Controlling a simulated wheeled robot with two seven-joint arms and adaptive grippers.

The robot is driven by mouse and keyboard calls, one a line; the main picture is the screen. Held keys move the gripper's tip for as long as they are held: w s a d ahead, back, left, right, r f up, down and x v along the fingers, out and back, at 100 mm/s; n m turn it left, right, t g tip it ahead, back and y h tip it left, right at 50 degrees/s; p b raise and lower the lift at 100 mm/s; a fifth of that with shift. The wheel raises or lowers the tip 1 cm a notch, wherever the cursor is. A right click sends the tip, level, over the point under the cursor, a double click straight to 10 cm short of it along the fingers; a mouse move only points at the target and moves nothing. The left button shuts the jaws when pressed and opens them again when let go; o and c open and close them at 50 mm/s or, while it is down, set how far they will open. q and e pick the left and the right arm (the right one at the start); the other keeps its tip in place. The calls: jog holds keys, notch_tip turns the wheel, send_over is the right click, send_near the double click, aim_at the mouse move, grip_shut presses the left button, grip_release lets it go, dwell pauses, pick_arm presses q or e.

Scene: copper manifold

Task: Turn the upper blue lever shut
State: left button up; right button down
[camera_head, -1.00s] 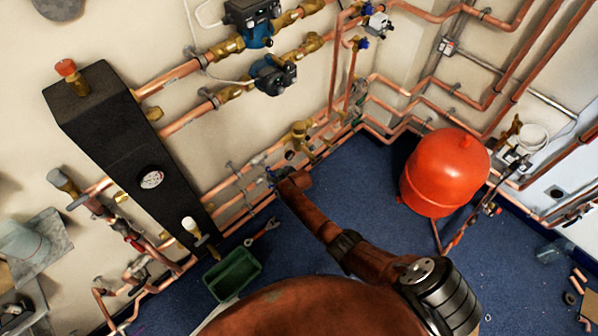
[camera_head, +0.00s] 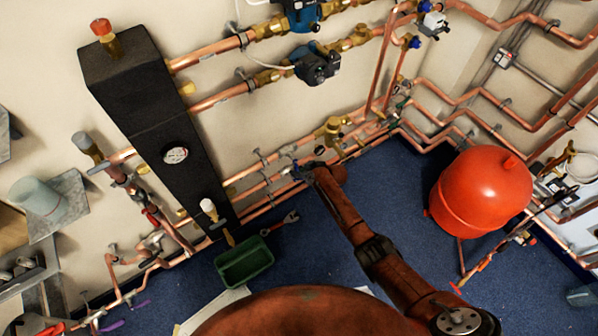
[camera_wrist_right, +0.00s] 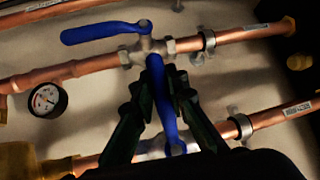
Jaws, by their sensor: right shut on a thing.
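In the wrist view, one blue lever (camera_wrist_right: 100,33) lies roughly along the upper copper pipe (camera_wrist_right: 235,35), its handle pointing left from its valve (camera_wrist_right: 147,50). A second blue lever (camera_wrist_right: 164,105) stands crosswise between the two pipes, its lower end at the lower pipe. My right gripper (camera_wrist_right: 163,78) is shut on this crosswise lever, with one dark finger on each side. The head view shows my right gripper (camera_head: 303,172) at the low pipes by the wall, a bit of blue beside it; the levers are too small to tell apart there. My left gripper is out of view.
A pressure gauge (camera_wrist_right: 47,99) sits left of the levers. In the head view, a black manifold block (camera_head: 150,110) stands left, a red tank (camera_head: 482,190) right. A green bin (camera_head: 244,262) and a wrench (camera_head: 280,223) lie on the blue floor.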

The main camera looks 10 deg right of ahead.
jog(key=c, duration=2)
grip_release()
jog(key=shift+s+a+f, duration=0.25)
jog(key=shift+s+f, duration=0.1)
jog(key=shift+f, duration=0.05)
jog(key=shift+c, duration=0.2)
jog(key=shift+o, duration=0.7)
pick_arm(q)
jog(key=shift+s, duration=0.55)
pick_arm(e)
jog(key=shift+w+r, duration=0.15)
jog(key=shift+r, duration=0.05)
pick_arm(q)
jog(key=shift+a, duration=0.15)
pick_arm(e)
jog(key=shift+d, duration=0.1)
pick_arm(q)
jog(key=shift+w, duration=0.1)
pick_arm(e)
jog(key=shift+r, duration=0.1)
jog(key=shift+s+d+r, duration=0.25)
jog(key=shift+d+r, duration=0.05)
jog(key=shift+r, duration=0.1)
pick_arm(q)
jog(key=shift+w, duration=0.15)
pick_arm(e)
jog(key=v, duration=1)
jog(key=shift+s+r, duration=0.25)
jog(key=shift+d+f, duration=0.1)
